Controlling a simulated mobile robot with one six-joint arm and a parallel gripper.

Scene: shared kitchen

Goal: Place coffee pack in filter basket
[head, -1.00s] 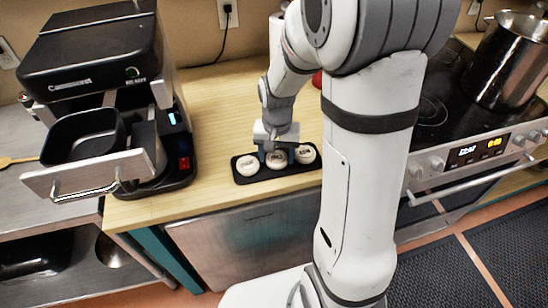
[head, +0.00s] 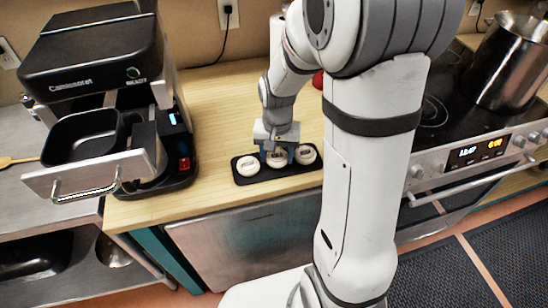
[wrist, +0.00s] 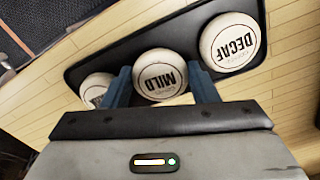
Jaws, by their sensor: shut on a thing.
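Three round white coffee packs lie in a black tray (head: 246,178) on the wooden counter. My gripper (wrist: 165,85) is shut on the middle pack, marked MILD (wrist: 160,76), with one blue finger on each side. This pack still sits at tray level in the head view (head: 277,158). The DECAF pack (wrist: 229,42) is on the right in the wrist view. A third pack (wrist: 97,88) is partly hidden by the left finger. The black filter basket (head: 84,139), with a metal front handle, is pulled out of the coffee machine (head: 95,58) and looks empty.
A stove (head: 470,135) with a steel pot (head: 508,62) stands at the right. A red object (head: 318,79) is partly hidden behind my arm. Counter between the tray and the coffee machine is clear. A wooden utensil (head: 18,160) lies at far left.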

